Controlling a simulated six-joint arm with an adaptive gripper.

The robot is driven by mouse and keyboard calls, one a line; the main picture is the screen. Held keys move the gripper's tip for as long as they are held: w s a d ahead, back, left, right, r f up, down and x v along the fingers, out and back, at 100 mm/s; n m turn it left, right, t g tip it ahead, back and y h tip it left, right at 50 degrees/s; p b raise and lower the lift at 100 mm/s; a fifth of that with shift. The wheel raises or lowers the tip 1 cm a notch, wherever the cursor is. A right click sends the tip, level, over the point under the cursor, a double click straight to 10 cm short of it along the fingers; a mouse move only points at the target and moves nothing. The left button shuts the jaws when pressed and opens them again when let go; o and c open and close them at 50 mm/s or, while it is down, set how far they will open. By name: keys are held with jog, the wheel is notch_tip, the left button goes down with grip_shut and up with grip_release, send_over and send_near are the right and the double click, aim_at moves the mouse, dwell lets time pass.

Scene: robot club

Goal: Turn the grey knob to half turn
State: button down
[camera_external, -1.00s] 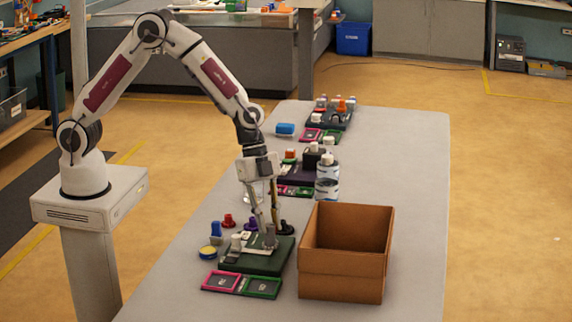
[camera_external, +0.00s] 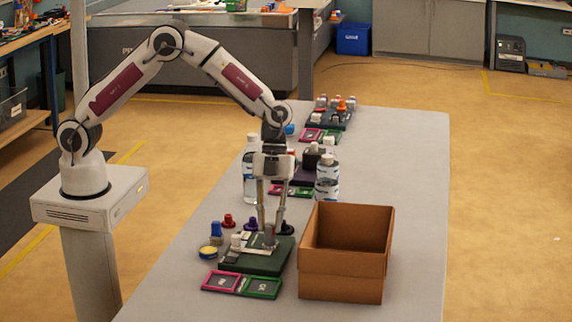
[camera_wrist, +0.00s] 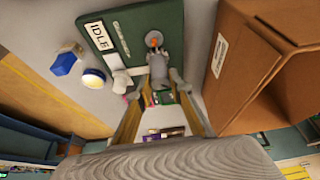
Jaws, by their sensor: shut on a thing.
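The grey knob (camera_external: 269,235) stands on a dark green board (camera_external: 258,263) near the front of the table. My gripper (camera_external: 270,229) reaches down from above, with its fingertips at the knob and shut on it. In the wrist view the knob (camera_wrist: 160,62) shows between the fingertips (camera_wrist: 164,80), partly hidden by them. An orange spot shows at its far end. A white knob (camera_external: 236,241) is on the same board, left of the grey one. The knob's exact turn angle is hard to read. A label reading IDLE (camera_wrist: 98,36) lies on the board.
An open cardboard box (camera_external: 340,275) stands close to the board's right. Pink and green frames (camera_external: 242,284) lie in front. Blue (camera_external: 216,231), red (camera_external: 228,221) and yellow (camera_external: 208,252) items stand left and behind. Bottles (camera_external: 250,172) (camera_external: 327,180) and more boards are farther back.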

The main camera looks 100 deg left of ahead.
jog(key=shift+s, duration=0.1)
dwell(0.3)
jog(key=c, duration=1.8)
grip_release()
jog(key=n+t, duration=0.1)
jog(key=n, duration=0.2)
jog(key=n+t, duration=0.1)
jog(key=n, duration=0.1)
jog(key=n+y, duration=0.1)
jog(key=n, duration=0.2)
jog(key=shift+s+d+t, duration=0.1)
jog(key=shift+s+t, duration=0.05)
jog(key=shift+t, duration=0.25)
jog(key=shift+n+t+y, duration=0.4)
jog(key=shift+n, duration=0.7)
jog(key=shift+n+y, duration=0.5)
jog(key=shift+n, duration=0.9)
jog(key=shift+d+n+t+y, duration=0.15)
jog(key=shift+n+y, duration=0.25)
jog(key=shift+n, duration=0.6)
jog(key=shift+d+n+t+y, duration=0.1)
jog(key=shift+n+t+y, duration=0.25)
jog(key=shift+n, duration=0.65)
